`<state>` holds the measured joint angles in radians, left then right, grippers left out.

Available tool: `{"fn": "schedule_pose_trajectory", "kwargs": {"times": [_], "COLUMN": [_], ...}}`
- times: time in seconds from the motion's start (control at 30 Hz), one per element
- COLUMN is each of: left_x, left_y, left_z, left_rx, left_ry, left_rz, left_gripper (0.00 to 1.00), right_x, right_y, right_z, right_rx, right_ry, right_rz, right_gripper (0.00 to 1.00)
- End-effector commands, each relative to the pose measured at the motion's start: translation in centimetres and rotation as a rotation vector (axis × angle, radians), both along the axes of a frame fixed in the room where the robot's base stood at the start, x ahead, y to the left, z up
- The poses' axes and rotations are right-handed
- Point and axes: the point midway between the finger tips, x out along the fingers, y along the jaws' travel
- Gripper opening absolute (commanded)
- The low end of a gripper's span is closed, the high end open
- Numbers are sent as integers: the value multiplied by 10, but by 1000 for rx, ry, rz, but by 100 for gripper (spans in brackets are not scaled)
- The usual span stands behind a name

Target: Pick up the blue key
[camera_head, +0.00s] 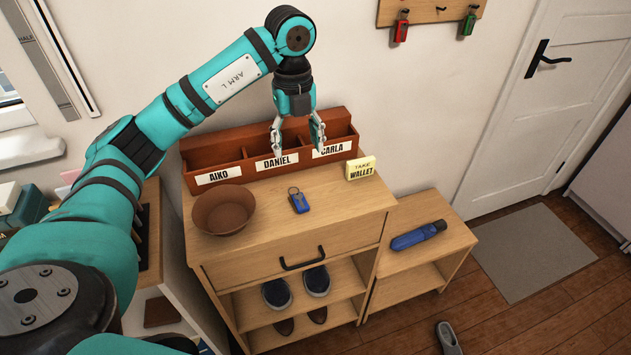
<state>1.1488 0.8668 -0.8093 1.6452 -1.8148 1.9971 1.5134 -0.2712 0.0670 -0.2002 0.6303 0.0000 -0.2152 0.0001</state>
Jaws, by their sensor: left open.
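The blue key (300,204) lies on the wooden cabinet top (340,203), with a dark ring at its upper end. It is right of the brown bowl (224,209) and in front of the letter box. My left gripper (298,147) is open and empty, pointing down in front of the box's Daniel compartment. In the picture it is above the key and apart from it. My right gripper does not show.
A wooden box (255,150) labelled Aiko, Daniel and Carla stands at the cabinet's back. A yellow "take wallet" note (360,168) stands at its right. A blue bottle-like object (419,235) lies on the lower shelf unit. Red (401,29) and green (468,24) key tags hang on the wall rack.

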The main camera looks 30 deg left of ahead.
Motion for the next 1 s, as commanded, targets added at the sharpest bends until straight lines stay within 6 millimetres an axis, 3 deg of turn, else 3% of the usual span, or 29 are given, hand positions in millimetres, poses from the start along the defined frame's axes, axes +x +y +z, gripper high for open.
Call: {"fn": "schedule_pose_trajectory", "kwargs": {"times": [0.2,0.33,0.53,0.73,1.0], "left_x": [-3,-3,-3,-2,-2], "left_y": [4,4,4,3,4], "left_z": [-29,-56,-96,-117,-145], "left_rx": [22,22,20,19,19], "left_ry": [5,5,4,-1,4], "left_rz": [12,13,12,10,12], "left_gripper": [64,64,64,64,64], "right_x": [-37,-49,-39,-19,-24], "right_y": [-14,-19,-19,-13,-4], "right_z": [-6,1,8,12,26], "right_rx": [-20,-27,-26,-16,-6], "right_ry": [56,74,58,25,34], "right_rz": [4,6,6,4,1], "right_gripper": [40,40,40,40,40]}}
